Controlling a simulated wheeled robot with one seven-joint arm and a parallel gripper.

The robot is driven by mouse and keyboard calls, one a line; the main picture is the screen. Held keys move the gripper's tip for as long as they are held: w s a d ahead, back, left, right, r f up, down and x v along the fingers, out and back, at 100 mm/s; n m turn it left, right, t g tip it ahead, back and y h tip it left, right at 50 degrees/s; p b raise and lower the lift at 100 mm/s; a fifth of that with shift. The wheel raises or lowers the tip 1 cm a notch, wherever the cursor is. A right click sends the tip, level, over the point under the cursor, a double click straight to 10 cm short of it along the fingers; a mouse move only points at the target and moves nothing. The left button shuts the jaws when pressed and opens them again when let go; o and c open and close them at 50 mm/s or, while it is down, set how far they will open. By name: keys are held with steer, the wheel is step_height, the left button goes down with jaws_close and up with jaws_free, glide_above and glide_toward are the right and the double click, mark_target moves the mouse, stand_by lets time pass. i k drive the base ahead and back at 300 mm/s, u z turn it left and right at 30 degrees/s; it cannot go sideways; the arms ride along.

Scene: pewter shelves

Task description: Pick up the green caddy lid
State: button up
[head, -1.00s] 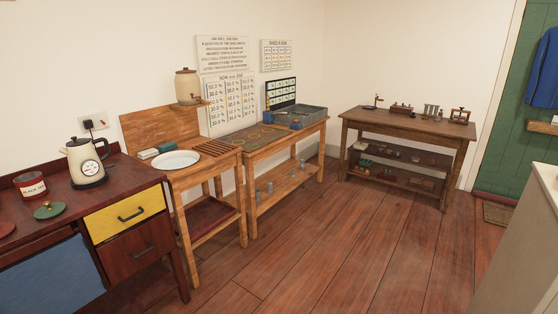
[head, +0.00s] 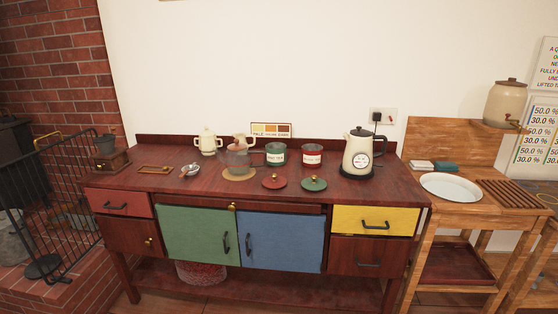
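The green caddy lid (head: 313,184) lies flat on the dark red-brown sideboard top (head: 215,188), near its front edge and right of centre. It is a round green disc with a small brass-coloured knob. A similar red lid (head: 274,182) lies just to its left, a small gap apart. Behind them stand an open green caddy (head: 275,155) and an open red caddy (head: 312,156). My gripper is not in view.
A cream kettle (head: 357,153) stands to the right of the green lid. A wooden washstand with a white basin (head: 450,187) adjoins at right; a fireguard (head: 62,200) stands at left.

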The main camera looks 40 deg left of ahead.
mark_target(314, 183)
steer(key=u, duration=0.6)
steer(key=i, duration=0.85)
steer(key=u, duration=0.85)
steer(key=i, duration=0.6)
steer(key=u, duration=0.3)
